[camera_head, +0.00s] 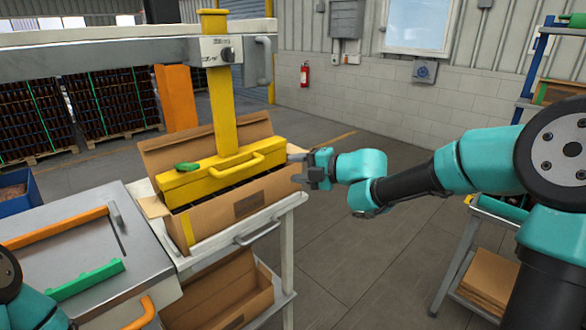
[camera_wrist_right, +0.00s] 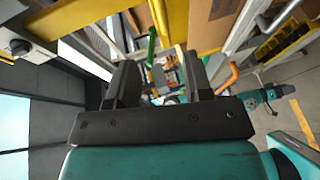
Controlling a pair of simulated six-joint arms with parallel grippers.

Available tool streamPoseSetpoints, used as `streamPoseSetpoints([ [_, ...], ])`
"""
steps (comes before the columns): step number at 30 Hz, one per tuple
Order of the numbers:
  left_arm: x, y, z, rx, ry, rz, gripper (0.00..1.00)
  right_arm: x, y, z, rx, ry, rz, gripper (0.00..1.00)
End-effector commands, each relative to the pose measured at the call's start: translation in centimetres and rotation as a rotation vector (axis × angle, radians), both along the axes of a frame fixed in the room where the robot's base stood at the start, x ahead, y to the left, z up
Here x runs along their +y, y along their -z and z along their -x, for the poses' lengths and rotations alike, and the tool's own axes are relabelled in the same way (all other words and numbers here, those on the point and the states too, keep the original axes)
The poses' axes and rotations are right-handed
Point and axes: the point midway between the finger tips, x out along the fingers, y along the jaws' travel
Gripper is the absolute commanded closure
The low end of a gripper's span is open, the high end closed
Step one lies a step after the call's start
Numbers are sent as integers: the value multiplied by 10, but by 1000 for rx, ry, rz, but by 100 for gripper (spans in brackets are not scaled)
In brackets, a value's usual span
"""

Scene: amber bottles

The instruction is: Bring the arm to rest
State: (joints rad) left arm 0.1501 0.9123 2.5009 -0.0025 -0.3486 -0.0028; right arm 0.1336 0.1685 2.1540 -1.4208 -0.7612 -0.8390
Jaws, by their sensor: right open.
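My right gripper (camera_head: 306,171) is open and empty. In the head view it stands just right of the yellow lifting head (camera_head: 185,184) and the cardboard box (camera_head: 240,204), above the box's right end. I cannot tell whether it touches anything there. In the right wrist view its two dark fingers (camera_wrist_right: 160,88) are apart with nothing held between them. My left gripper is not in view; only a part of the left arm shows at the lower left corner of the head view.
The box stands on a white cart (camera_head: 290,203), with another cardboard box (camera_head: 225,292) on its lower shelf. A metal table with an orange bar (camera_head: 55,228) and a green handle (camera_head: 85,280) is at left. The floor (camera_head: 360,270) right of the cart is clear.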

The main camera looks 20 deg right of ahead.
Motion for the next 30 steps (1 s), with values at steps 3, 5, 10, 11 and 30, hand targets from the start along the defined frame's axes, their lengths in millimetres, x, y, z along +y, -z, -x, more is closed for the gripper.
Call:
streamPoseSetpoints([
  [3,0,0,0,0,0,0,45,0,0,0,0,0,0,54],
  [5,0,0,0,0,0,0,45,0,0,0,0,0,0,54],
  [10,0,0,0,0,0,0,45,0,2,-1,6,2,-4,54],
  [11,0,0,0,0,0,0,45,0,4,-2,13,6,-8,54],
  [30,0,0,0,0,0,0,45,1,305,16,1021,611,-596,54],
])
